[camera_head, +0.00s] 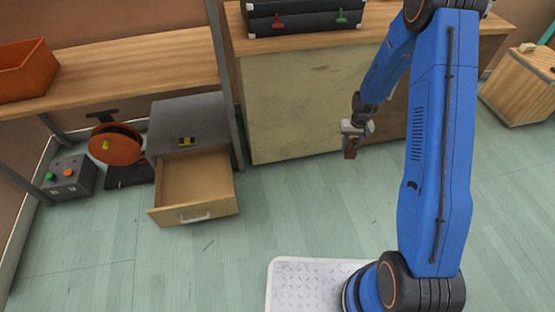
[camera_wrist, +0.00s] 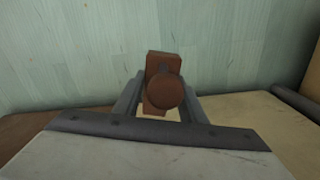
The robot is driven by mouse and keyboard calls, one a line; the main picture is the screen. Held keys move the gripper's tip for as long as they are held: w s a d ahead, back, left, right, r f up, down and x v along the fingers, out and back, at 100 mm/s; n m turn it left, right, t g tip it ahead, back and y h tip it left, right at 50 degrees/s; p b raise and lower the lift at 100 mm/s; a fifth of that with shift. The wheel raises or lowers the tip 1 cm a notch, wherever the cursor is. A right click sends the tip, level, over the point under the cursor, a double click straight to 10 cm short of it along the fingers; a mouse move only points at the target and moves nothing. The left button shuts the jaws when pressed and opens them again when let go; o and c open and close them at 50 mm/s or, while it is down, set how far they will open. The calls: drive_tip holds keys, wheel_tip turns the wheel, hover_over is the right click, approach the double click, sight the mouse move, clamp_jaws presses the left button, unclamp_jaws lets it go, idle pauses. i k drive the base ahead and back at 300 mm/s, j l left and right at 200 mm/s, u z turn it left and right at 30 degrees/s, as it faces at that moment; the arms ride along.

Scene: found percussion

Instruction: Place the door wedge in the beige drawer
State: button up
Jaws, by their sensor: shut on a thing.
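My gripper (camera_head: 352,133) is shut on a reddish-brown block, which I take to be the door wedge (camera_head: 350,149). It hangs below the fingers, in the air in front of the large beige-panelled counter. In the wrist view the wedge (camera_wrist: 158,62) shows between the two fingers, with a round end facing the camera. The beige drawer (camera_head: 168,216) is pulled open from a grey cabinet, left of my gripper and well apart from it. Its inside looks empty.
The grey cabinet (camera_head: 205,112) stands between shelf legs. An orange round device (camera_head: 115,150) and a grey button box (camera_head: 68,176) are left of it. The counter (camera_head: 300,105) carries a black case (camera_head: 305,14). A wooden box (camera_head: 520,85) is at right. Floor before the drawer is clear.

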sight(197, 183)
drive_tip(key=j, duration=0.8)
drive_tip(key=k+j, duration=0.15)
drive_tip(key=j, duration=0.65)
